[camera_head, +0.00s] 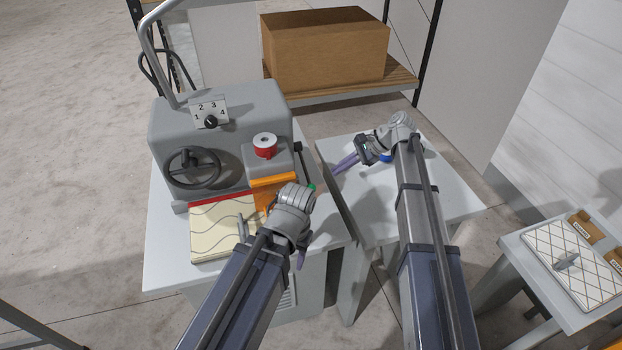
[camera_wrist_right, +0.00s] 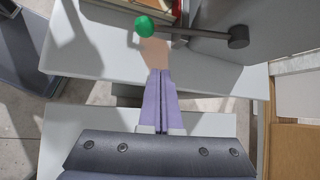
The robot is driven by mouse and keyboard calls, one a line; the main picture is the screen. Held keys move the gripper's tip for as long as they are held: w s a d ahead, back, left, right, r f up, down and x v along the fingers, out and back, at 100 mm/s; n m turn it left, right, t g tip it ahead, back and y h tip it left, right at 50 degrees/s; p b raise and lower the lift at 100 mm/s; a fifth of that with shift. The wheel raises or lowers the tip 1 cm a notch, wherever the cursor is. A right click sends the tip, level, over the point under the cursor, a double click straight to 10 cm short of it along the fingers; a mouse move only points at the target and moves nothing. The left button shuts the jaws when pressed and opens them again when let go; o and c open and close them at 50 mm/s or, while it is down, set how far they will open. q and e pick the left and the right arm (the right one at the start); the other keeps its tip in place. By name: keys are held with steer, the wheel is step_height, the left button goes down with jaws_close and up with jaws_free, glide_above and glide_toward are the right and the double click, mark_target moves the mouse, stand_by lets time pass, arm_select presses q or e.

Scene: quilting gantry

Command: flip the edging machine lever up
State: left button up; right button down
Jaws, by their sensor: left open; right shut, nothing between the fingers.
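The grey edging machine (camera_head: 225,130) stands on the left table. Its lever shows in the right wrist view as a dark rod (camera_wrist_right: 195,32) with a green knob (camera_wrist_right: 146,26), running from a round pivot on the machine's side. In the head view the green knob (camera_head: 312,187) is partly hidden behind my left wrist. My right gripper (camera_head: 338,168) is shut and empty, to the right of the lever. In the right wrist view its purple fingers (camera_wrist_right: 158,75) point toward the knob, apparently just short of it. My left gripper (camera_head: 301,259) is open, low by the table's front edge, its fingers partly hidden.
A wavy-stitched cream panel (camera_head: 210,244) lies before the machine, beside an orange part (camera_head: 272,181) and a red spool (camera_head: 264,150). A gap separates the two tables. A cardboard box (camera_head: 325,50) sits on a shelf behind. The right table (camera_head: 440,190) has bare room.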

mark_target(305, 168)
steer(key=b+x, duration=0.7)
steer(key=x, duration=0.3)
steer(key=shift+f, duration=0.1)
steer(key=shift+s+a+r+p, duration=0.1)
steer(key=shift+s+r+p, duration=0.05)
steer(key=shift+r+p, duration=0.3)
steer(key=shift+s+a+r+p, duration=0.1)
steer(key=shift+r+p, duration=0.2)
steer(key=shift+r, duration=0.2)
arm_select(q)
steer(key=shift+f+p, duration=1)
steer(key=shift+f, duration=0.75)
arm_select(e)
steer(key=shift+s+a+r, duration=0.1)
steer(key=shift+s+r, duration=0.15)
steer(key=shift+r, duration=0.3)
steer(key=shift+s+r, duration=0.2)
steer(key=shift+r, duration=0.3)
